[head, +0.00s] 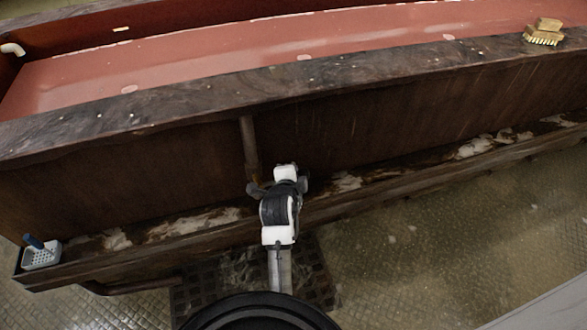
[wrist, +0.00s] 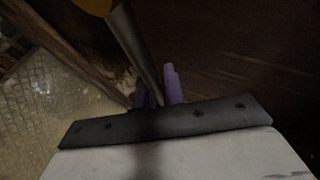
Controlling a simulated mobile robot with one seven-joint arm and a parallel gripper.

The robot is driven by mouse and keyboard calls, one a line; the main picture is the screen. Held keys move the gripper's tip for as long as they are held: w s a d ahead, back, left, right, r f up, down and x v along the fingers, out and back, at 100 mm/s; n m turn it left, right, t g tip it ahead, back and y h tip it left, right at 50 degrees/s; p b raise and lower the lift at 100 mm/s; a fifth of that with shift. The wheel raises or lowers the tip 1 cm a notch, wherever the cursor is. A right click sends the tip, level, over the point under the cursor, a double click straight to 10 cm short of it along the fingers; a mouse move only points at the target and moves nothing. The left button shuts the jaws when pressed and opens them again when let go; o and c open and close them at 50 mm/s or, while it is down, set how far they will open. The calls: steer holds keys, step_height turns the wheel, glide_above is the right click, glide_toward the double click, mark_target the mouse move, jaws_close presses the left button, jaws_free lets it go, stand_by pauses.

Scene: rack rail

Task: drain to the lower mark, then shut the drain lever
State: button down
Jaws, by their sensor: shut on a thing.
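A long dark trough (head: 190,97) crosses the head view, with a flat reddish surface (head: 220,65) inside. I cannot tell whether this is liquid, and I cannot make out a lower mark. A pipe (head: 249,140) runs down the trough's front wall to just behind my arm's end. In the wrist view, a grey bar (wrist: 129,42), seemingly the drain lever, runs from a yellowish part (wrist: 92,4) down between the purple fingers of my gripper (wrist: 160,92). My gripper is shut on it. In the head view, my wrist hides the fingers and most of the lever.
A brush (head: 544,33) lies on the trough's rim at the back right. A white spout (head: 12,49) is at the far left. A dark floor grate (head: 315,275) lies under my arm. The floor at right is clear.

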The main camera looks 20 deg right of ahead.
steer(key=shift+f, duration=0.3)
steer(key=c, duration=1.5)
jaws_free()
steer(key=v, duration=0.7)
steer(key=shift+s, duration=0.25)
steer(key=shift+r, duration=0.15)
